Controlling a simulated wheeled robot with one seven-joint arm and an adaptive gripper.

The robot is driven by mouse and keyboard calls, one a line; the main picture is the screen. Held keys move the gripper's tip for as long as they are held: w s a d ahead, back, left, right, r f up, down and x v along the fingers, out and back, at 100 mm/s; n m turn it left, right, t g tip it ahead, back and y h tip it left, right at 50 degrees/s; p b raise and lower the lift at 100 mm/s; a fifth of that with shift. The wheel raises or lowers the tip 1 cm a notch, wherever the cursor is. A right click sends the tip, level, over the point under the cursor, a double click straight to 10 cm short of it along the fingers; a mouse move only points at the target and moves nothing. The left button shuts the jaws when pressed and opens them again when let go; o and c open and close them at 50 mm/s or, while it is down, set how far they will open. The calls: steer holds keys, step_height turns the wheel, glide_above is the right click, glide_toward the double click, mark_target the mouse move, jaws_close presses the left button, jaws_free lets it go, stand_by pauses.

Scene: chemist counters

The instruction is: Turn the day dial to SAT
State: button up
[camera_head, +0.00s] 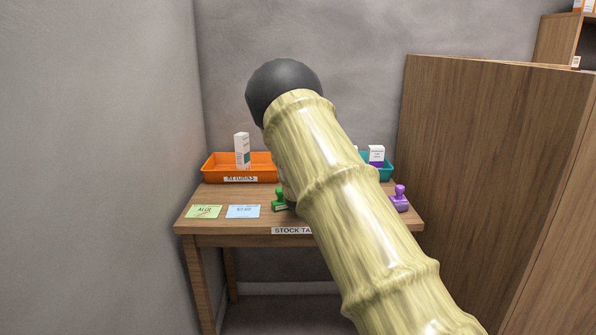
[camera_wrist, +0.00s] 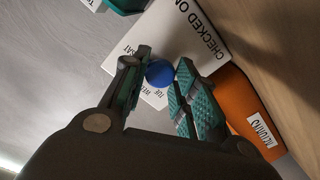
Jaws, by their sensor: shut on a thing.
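A white board (camera_wrist: 190,35) with the words CHECKED ON shows in the wrist view, turned sideways. A blue round dial knob (camera_wrist: 159,74) sits on it. Day letters around the knob include SAT, partly beside my left finger, and TUE; another label is partly hidden. My gripper (camera_wrist: 163,62) has its two teal-padded fingers on either side of the knob and is shut on it. No pointer on the knob can be made out, so its setting cannot be read. In the head view my arm hides the board and gripper.
The wooden table (camera_head: 250,229) carries an orange RETURNS tray (camera_head: 212,167) with a white box (camera_head: 242,150), a teal tray (camera_head: 388,170), green (camera_head: 279,201) and purple (camera_head: 400,199) stamps, and two cards. A wooden cabinet (camera_head: 480,170) stands close on the right, a grey wall on the left.

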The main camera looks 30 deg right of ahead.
steer(key=o, duration=1)
steer(key=shift+f, duration=0.15)
steer(key=shift+r, duration=0.2)
step_height(320, 180, up, 10)
steer(key=shift+f, duration=0.15)
steer(key=shift+d, duration=0.1)
